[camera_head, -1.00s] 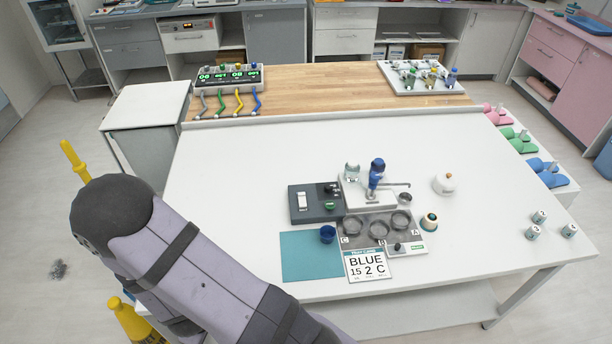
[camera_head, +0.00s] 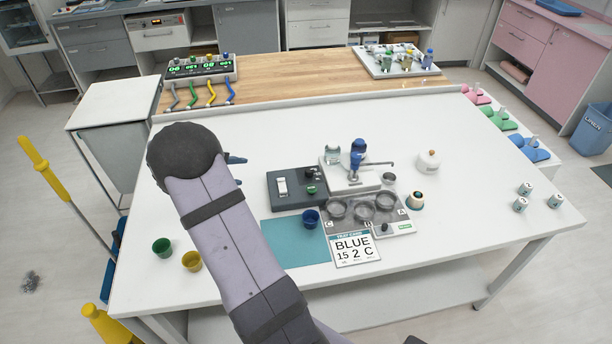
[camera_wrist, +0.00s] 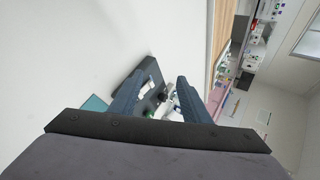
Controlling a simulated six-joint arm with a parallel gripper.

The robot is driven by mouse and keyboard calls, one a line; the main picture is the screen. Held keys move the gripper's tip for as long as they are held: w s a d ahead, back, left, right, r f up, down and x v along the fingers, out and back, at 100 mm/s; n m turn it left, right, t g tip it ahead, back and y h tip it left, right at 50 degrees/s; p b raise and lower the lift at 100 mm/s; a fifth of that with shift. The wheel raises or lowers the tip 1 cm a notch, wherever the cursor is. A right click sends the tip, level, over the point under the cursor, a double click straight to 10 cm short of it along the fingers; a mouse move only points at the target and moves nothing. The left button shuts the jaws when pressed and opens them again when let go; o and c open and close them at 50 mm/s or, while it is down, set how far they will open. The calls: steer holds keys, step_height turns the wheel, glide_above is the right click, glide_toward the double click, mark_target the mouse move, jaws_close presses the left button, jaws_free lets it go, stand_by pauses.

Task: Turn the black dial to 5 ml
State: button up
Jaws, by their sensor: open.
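A dark grey control box (camera_head: 285,190) stands on the white table, with a white switch (camera_head: 282,186) on its left. A black dial (camera_head: 309,172) sits at its upper right, above a green button (camera_head: 311,189). The dial's setting is too small to read. My gripper (camera_head: 240,170) is mostly hidden behind my arm; its blue fingertips show left of the box, apart from it. In the wrist view, my gripper (camera_wrist: 161,82) is open and empty, with the control box (camera_wrist: 150,72) beyond and between its fingers.
A dispenser with a blue top (camera_head: 358,150) stands right of the box. In front are a tray with several rings (camera_head: 352,229), a blue cup (camera_head: 311,218), a teal mat (camera_head: 290,250) and a card reading BLUE 15 2 C (camera_head: 356,250). Green (camera_head: 161,247) and yellow (camera_head: 191,261) cups stand left.

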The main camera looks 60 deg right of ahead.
mark_target(309, 170)
steer(key=s+d+f+n, duration=0.1)
steer(key=s+d, duration=0.1)
steer(key=d, duration=0.1)
steer(key=s+d+f+n+g+h, duration=0.1)
steer(key=s+d+n, duration=0.1)
steer(key=d, duration=0.1)
steer(key=s+d+n+g+h, duration=0.1)
steer(key=s+d+n, duration=0.1)
steer(key=s+d, duration=0.1)
steer(key=shift+d+f, duration=0.1)
steer(key=shift+f, duration=0.3)
steer(key=s+d+f+n, duration=0.1)
steer(key=n, duration=0.2)
steer(key=s+d+f+n, duration=0.1)
steer(key=n, duration=0.2)
steer(key=s+d+f+n+h, duration=0.1)
steer(key=n, duration=0.2)
steer(key=shift+s+f, duration=0.1)
steer(key=shift+s, duration=0.05)
steer(key=shift+s+d+f+n, duration=0.1)
steer(key=shift+s+f+n, duration=0.15)
steer(key=shift+n, duration=0.35)
steer(key=shift+s+d+f+n, duration=0.1)
steer(key=shift+f+n, duration=0.1)
steer(key=shift+n, duration=0.4)
steer(key=shift+p+x, duration=1)
steer(key=shift+x, duration=2.65)
steer(key=shift+r, duration=0.15)
steer(key=c, duration=1)
